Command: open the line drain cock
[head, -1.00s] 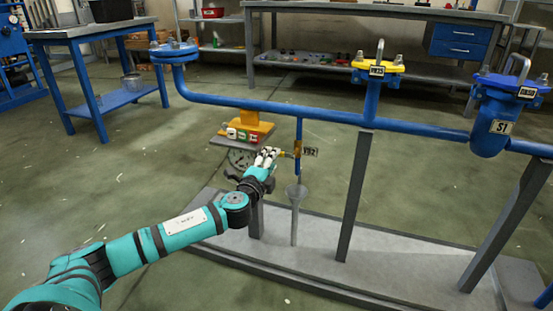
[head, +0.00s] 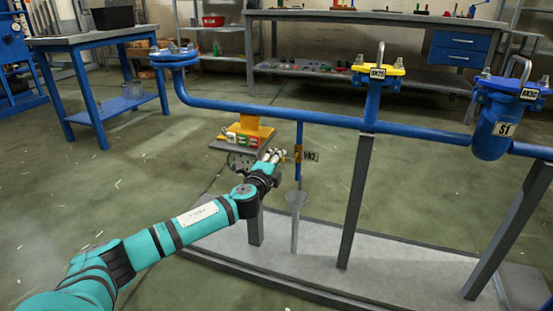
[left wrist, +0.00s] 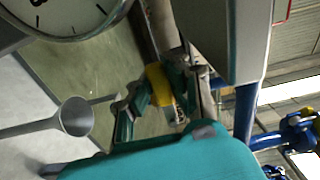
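The line drain cock (head: 298,153) is a small brass-coloured valve on the thin blue drop pipe, with a small tag (head: 311,156) beside it. A funnel (head: 296,196) stands below it and also shows in the left wrist view (left wrist: 75,116). My left gripper (head: 275,156) is just left of the cock, with its fingers at the yellow handle. In the left wrist view, a yellow piece (left wrist: 158,85) shows between parts of the fingers; whether they press on it cannot be told. The handle is largely hidden in the head view. My right gripper is not in view.
A grey platform (head: 226,147) with a yellow stand and small coloured blocks is close left of the gripper. A dial gauge (left wrist: 60,14) shows in the left wrist view. The blue main pipe (head: 240,103) runs above, and a grey post (head: 356,200) stands to the right.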

